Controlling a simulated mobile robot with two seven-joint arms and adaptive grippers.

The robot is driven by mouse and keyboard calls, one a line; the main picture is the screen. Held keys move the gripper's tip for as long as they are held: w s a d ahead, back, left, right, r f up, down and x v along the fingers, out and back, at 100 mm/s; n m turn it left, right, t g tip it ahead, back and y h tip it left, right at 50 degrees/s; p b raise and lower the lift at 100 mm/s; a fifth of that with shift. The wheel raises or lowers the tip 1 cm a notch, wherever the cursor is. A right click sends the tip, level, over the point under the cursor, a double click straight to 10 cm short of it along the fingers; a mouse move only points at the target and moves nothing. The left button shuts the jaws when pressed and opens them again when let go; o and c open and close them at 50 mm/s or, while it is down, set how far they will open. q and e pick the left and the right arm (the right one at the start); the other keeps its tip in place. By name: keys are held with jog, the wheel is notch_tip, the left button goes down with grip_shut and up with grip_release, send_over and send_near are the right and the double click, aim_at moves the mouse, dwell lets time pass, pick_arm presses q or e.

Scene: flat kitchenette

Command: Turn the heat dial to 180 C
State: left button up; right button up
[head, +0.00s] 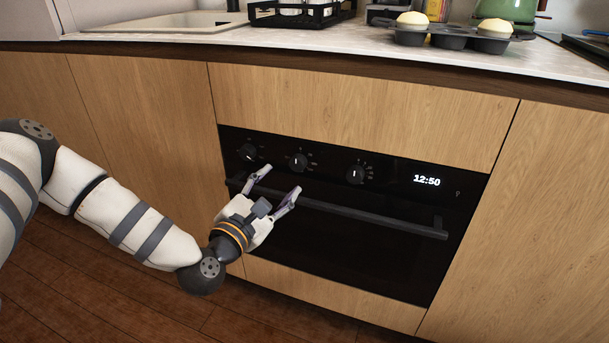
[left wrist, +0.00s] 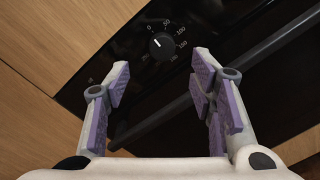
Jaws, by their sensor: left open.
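The heat dial (head: 248,152) is a round black knob at the left end of the oven's black control panel. In the left wrist view, the dial (left wrist: 162,46) has white numbers around it. Its white mark points up and left, roughly toward the 0. My left gripper (head: 279,181) is open and empty, in front of the oven near the handle, below and right of the dial. In the left wrist view, the open fingers (left wrist: 160,67) stand either side, with the dial just beyond their tips and apart from them. My right gripper is not in view.
A long bar handle (head: 380,220) crosses the oven door below the panel, close to my left fingers. Two more knobs, the middle one (head: 298,162) and the right one (head: 355,174), sit beside a clock (head: 427,181) reading 12:50. The countertop (head: 200,38) overhangs above.

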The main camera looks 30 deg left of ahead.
aim_at(296, 165)
pick_arm(q)
jog(key=w, duration=0.5)
jog(key=w+a, duration=0.1)
jog(key=w, duration=0.1)
jog(key=shift+w+a+b, duration=0.1)
jog(key=shift+w+b, duration=0.15)
jog(key=shift+b, duration=0.15)
jog(key=c, duration=1.2)
